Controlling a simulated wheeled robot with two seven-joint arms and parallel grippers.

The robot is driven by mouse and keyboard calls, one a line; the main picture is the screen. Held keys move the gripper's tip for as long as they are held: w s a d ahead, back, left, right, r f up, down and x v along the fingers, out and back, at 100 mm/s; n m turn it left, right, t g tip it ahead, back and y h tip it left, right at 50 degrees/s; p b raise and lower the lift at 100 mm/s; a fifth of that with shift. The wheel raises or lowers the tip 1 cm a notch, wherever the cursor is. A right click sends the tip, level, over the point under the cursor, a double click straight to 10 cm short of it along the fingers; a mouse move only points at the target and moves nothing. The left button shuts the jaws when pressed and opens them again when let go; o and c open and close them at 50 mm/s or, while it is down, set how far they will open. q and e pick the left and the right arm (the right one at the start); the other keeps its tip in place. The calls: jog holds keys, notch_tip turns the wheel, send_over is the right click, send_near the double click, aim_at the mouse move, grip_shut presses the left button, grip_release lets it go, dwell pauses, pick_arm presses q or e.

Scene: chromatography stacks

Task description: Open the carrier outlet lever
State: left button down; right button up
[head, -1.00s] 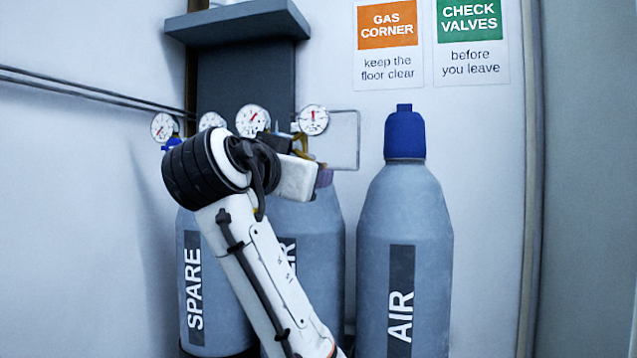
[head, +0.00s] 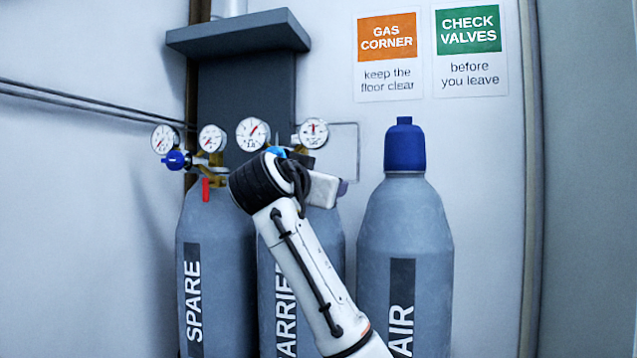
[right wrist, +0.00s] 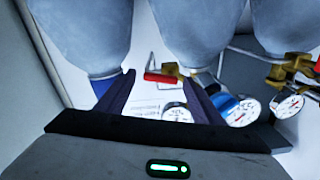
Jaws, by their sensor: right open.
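The carrier cylinder (head: 330,240) stands in the middle of the row, its label partly covered by my right arm. Its regulator has two gauges (head: 253,133) and a blue knob (head: 275,151). In the head view my wrist hides its outlet lever. In the right wrist view a red lever (right wrist: 163,78) beside brass fittings lies across the picture, between the fingertips of my right gripper (right wrist: 158,77). The gripper is open; I cannot tell whether a finger touches the lever. In the head view its fingers are mostly hidden behind the wrist. My left gripper is not in view.
The spare cylinder (head: 215,265) stands at left, with its own gauges, blue knob (head: 175,160) and hanging red lever (head: 206,190). The air cylinder (head: 405,230) with a blue cap (head: 405,146) stands at right. A bent pipe (head: 357,150) runs on the wall.

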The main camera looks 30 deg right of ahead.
jog(key=c, duration=1)
jog(key=n+p, duration=0.1)
jog(key=n, duration=0.2)
jog(key=shift+r+p, duration=0.2)
jog(key=shift+p, duration=0.15)
jog(key=shift+c, duration=0.2)
jog(key=o, duration=1)
jog(key=shift+o, duration=0.2)
